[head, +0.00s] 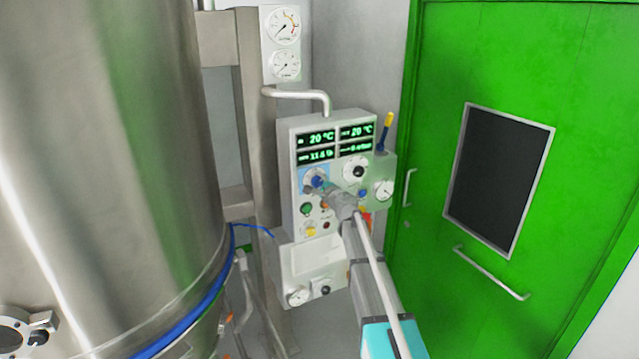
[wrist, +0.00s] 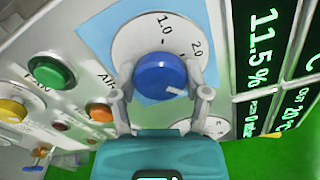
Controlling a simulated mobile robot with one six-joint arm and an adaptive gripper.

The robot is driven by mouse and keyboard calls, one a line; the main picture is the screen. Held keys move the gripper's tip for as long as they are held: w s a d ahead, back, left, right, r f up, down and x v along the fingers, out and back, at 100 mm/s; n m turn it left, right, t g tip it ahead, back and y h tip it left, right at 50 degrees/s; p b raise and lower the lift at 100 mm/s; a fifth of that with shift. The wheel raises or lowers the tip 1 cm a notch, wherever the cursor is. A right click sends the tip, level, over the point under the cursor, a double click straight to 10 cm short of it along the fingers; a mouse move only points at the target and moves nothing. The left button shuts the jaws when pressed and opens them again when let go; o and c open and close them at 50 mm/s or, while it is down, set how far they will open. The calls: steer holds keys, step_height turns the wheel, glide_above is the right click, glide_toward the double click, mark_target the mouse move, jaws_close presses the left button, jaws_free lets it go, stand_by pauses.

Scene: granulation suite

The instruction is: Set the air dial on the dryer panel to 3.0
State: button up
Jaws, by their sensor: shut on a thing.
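The air dial is a blue knob (wrist: 160,74) on a round white scale over a light blue square of the dryer panel (head: 290,180). In the wrist view the scale numbers 1.0 and 2.0 show; the rest of the scale is hidden by the knob and my gripper. My gripper (wrist: 161,93) is shut on the knob, one finger on each side. In the head view my gripper (head: 325,188) reaches the dial from the lower right.
Green displays (head: 318,137) sit above the dial. A second black-knobbed dial (head: 357,171) is at its right, a green button (head: 306,209) below. A steel vessel (head: 100,150) stands left, a green door (head: 500,60) right.

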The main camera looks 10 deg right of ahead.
steer(key=shift+w+m, duration=0.1)
steer(key=shift+m, duration=1.1)
steer(key=o, duration=1.1)
steer(key=shift+d, duration=0.1)
steer(key=shift+o, duration=0.2)
steer(key=shift+s, duration=0.2)
steer(key=shift+s+d, duration=0.15)
steer(key=shift+s, duration=0.4)
steer(key=v, duration=1)
steer(key=shift+s, duration=0.25)
